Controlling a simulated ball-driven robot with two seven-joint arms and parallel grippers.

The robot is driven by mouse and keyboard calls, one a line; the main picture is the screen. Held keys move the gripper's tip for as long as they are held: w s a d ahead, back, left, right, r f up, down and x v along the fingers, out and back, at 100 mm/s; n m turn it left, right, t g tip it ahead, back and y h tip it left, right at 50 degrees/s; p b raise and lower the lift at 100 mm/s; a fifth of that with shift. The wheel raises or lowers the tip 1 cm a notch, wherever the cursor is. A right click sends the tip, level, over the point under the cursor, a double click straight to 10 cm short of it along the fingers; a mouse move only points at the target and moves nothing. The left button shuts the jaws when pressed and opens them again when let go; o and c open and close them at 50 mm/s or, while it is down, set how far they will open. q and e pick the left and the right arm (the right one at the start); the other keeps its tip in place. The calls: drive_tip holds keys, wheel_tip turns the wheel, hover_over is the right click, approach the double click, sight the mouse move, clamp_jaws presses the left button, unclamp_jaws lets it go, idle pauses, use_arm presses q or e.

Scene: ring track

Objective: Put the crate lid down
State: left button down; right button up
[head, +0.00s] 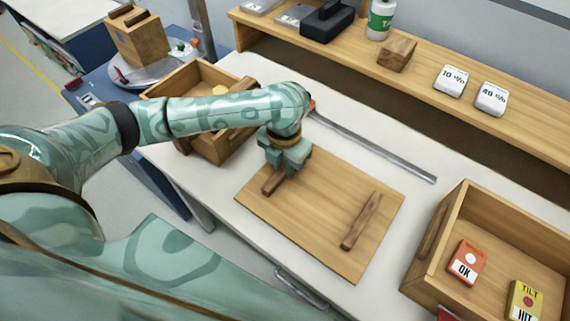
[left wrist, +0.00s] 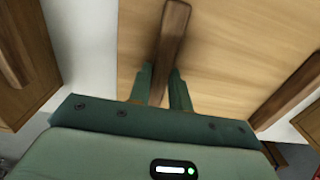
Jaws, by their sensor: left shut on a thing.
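The crate lid (head: 318,223) is a flat wooden board with two dark wooden bar handles, lying flat over the white table in the head view. I cannot tell whether it touches the table. My left gripper (head: 277,176) is over the lid's left part, shut on the left handle (head: 272,184). In the left wrist view the handle (left wrist: 171,42) sits between the two green fingers (left wrist: 160,88), with the lid (left wrist: 225,45) beneath. The right handle (head: 361,221) is free. My right gripper is not in view.
An open wooden crate (head: 433,243) with an orange OK box and a yellow TILT box stands at the right. Another open crate (head: 184,83) is behind my left arm. A metal strip (head: 372,147) lies behind the lid, before a shelf (head: 420,96).

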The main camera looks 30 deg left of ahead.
use_arm(q)
drive_tip(key=c, duration=1.3)
unclamp_jaws()
wheel_tip(320, 180, up, 12)
drive_tip(key=p, duration=0.5)
drive_tip(key=shift+p, duration=0.3)
